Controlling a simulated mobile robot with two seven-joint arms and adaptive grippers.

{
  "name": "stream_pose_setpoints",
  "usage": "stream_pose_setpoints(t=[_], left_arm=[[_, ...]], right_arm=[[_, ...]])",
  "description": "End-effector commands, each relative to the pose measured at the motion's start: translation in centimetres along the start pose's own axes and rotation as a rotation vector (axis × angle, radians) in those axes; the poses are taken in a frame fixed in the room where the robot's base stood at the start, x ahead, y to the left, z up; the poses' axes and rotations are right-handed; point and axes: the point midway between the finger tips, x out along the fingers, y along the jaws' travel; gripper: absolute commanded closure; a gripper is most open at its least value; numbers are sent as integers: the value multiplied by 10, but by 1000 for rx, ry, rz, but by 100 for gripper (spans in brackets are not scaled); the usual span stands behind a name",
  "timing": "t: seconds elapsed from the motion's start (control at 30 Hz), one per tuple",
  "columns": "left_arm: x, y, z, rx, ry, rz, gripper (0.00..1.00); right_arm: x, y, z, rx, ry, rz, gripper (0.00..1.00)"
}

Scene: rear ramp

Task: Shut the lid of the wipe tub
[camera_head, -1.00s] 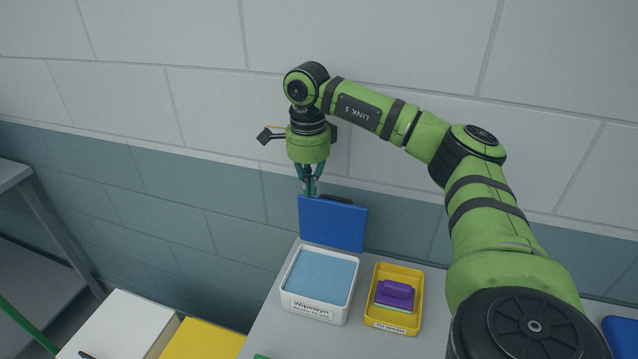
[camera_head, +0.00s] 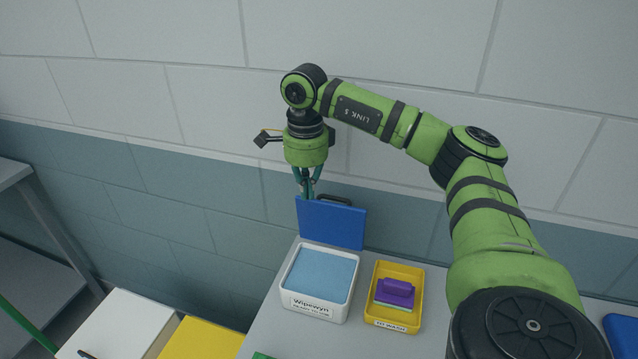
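The wipe tub (camera_head: 317,310) is a white box labelled "Wipewyn" with light blue wipes (camera_head: 322,270) inside. It stands on the grey table. Its blue lid (camera_head: 331,222) stands upright at the tub's back edge, open, with a dark handle (camera_head: 334,200) near its top. My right gripper (camera_head: 307,196) points down at the lid's top edge, left of the handle. Its fingertips are partly hidden at the lid, so I cannot tell whether they touch it or how far apart they are. My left gripper is not in view.
A blue object (camera_head: 622,335) is at the right edge. White (camera_head: 120,325) and yellow (camera_head: 200,340) surfaces lie at lower left. A wall stands behind the table.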

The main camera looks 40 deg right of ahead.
Motion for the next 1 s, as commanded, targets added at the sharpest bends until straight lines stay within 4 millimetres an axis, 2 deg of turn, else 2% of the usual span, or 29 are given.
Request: stream_pose_setpoints(t=[1.0], left_arm=[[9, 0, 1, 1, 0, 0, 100]], right_arm=[[13, 23, 10, 1, 12, 10, 100]])
